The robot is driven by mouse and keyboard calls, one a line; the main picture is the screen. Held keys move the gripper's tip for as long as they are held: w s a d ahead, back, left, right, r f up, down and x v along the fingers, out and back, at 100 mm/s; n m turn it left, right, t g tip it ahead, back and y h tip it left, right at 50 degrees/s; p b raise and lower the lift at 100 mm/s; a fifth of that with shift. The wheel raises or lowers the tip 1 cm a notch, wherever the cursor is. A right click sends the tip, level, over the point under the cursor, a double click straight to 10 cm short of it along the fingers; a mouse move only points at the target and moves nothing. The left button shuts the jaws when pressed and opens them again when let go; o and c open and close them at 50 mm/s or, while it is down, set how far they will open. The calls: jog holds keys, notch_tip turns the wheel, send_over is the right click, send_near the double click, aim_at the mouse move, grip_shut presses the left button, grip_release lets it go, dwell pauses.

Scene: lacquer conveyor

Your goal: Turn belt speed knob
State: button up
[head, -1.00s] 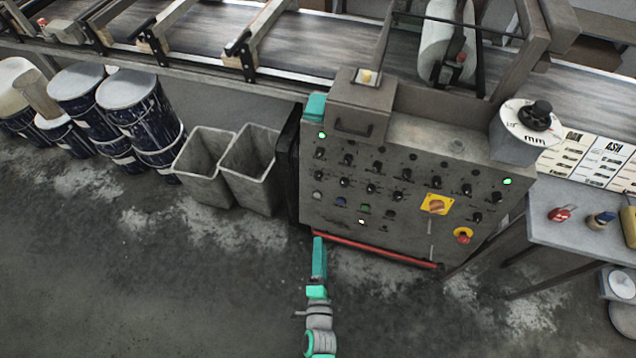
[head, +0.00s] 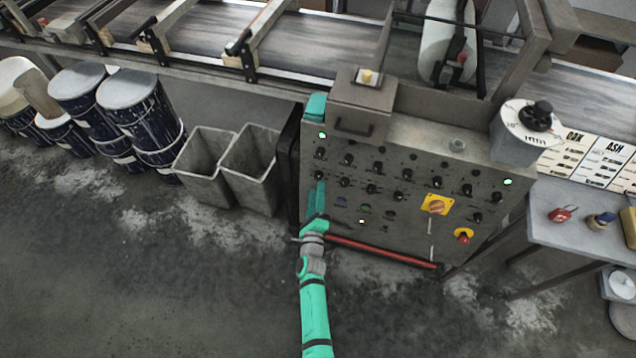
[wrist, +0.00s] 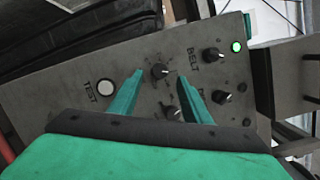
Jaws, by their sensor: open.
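The control panel (head: 400,215) stands ahead. A black knob with a BELT label beside it (wrist: 212,55) shows in the wrist view; it is the upper knob of the panel's left column in the head view (head: 319,153). My gripper (wrist: 160,77) is open, its teal fingertips apart. In the wrist view they appear on either side of another black knob (wrist: 160,71), one place below the BELT knob. I cannot tell how far they are from the panel. In the head view my gripper (head: 317,188) covers part of the panel's lower left.
A lit green lamp (wrist: 237,46) is beyond the BELT knob, and a white TEST button (wrist: 105,87) is on the other side. Several other knobs and a red stop button (head: 463,236) are on the panel. A red bar (head: 385,252) runs along its bottom. Grey bins (head: 252,170) stand left.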

aim_at(318, 178)
jog(key=shift+w+d, duration=0.1)
jog(key=shift+w, duration=2.15)
jog(key=shift+d, duration=0.1)
jog(key=c, duration=1)
